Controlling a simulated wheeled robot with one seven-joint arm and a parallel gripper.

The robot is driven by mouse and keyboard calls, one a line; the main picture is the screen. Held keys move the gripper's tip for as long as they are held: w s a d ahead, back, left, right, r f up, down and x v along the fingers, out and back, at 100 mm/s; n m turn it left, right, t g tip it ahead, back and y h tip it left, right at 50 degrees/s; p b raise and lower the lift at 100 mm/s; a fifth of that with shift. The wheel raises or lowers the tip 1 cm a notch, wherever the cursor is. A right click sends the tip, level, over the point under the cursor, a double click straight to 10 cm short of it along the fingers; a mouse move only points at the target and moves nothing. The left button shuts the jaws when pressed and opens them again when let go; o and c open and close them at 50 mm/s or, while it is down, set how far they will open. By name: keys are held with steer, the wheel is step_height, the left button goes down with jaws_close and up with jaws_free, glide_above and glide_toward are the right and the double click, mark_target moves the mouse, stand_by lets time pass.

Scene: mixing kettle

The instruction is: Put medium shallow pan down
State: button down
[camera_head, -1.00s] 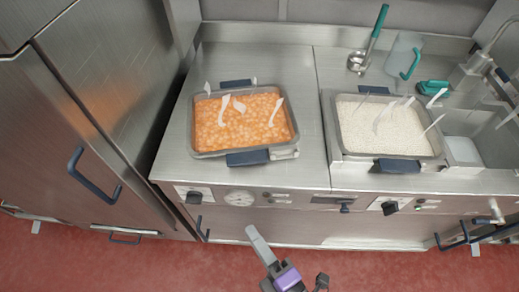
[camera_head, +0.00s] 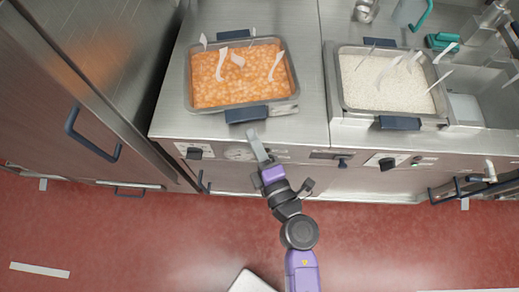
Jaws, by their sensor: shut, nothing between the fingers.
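A rectangular metal pan with dark handles (camera_head: 297,92), full of orange food, sits on the steel counter left of the middle. A second metal pan (camera_head: 342,96), full of white grains, sits on the right. I cannot tell which one is the medium shallow pan. My gripper (camera_head: 257,145) is in front of the counter's front panel, just below the near handle (camera_head: 247,114) of the orange-filled pan in the picture. It is shut and holds nothing. Whether it touches the handle or panel is hard to tell, but it looks apart from the handle.
Pale curved utensils (camera_head: 236,59) stick up from both pans. A steel cabinet (camera_head: 85,95) stands close on the left. Knobs (camera_head: 387,163) and bar handles line the counter front. A sink (camera_head: 467,110) and tap are at the right.

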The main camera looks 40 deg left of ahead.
mark_target(264, 118)
steer(key=shift+w+a, duration=0.15)
steer(key=shift+w, duration=0.6)
steer(key=shift+w+a, duration=0.1)
steer(key=shift+w, duration=0.6)
steer(key=shift+w+a, duration=0.25)
steer(key=shift+w, duration=0.75)
steer(key=shift+w+a, duration=0.2)
steer(key=shift+w, duration=0.75)
